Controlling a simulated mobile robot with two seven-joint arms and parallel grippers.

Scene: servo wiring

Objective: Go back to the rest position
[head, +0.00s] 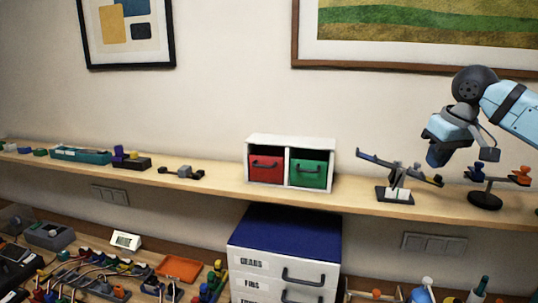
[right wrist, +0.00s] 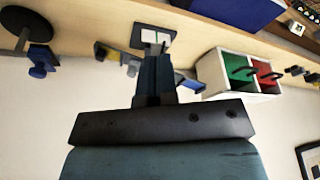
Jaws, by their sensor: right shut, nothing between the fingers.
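My right gripper (head: 437,157) hangs in front of the wall at the right of the head view, at the end of my light blue arm. It is shut and empty. In the right wrist view its dark fingers (right wrist: 156,62) are together and point toward the shelf, overlapping part of a balance (right wrist: 192,86). In the head view the balance (head: 398,178) stands on the shelf, just left of and below the gripper, its beam tilted down to the right. Whether they touch is hard to tell, but a gap seems to show. My left gripper is out of view.
The long wooden shelf (head: 220,185) also carries a white box with red and green drawers (head: 291,162) and a stand with blue and orange pieces (head: 487,190). Below are a blue-topped drawer cabinet (head: 285,232) and a cluttered bench. Framed pictures hang above.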

